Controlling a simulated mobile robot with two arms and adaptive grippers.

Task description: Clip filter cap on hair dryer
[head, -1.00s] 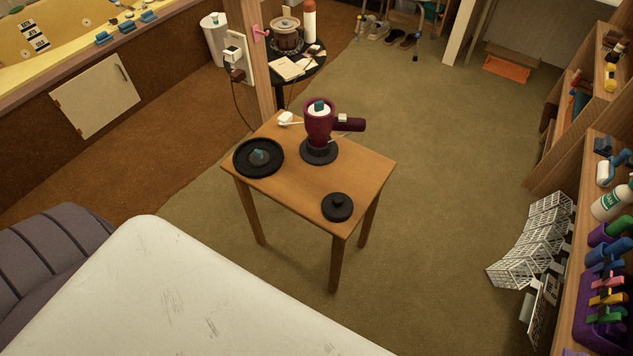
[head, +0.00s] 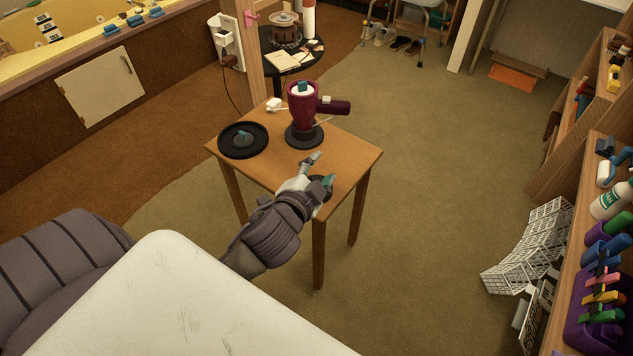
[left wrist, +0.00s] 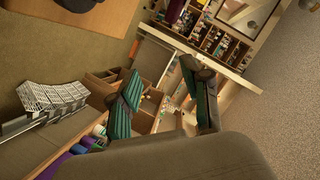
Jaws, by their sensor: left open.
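A maroon hair dryer (head: 303,110) stands on a round black base (head: 304,141) on the small wooden table (head: 345,152), its handle pointing right. A wide black disc (head: 227,144) with a teal knob lies at the table's left. Which black piece is the filter cap I cannot tell. My right gripper is out of view.
A white plug-like item (head: 273,104) lies at the table's back left. A wooden post and a round black side table (head: 312,62) with a pot stand behind. Shelves (head: 590,190) and a white wire rack (head: 535,245) line the right. The floor between is clear.

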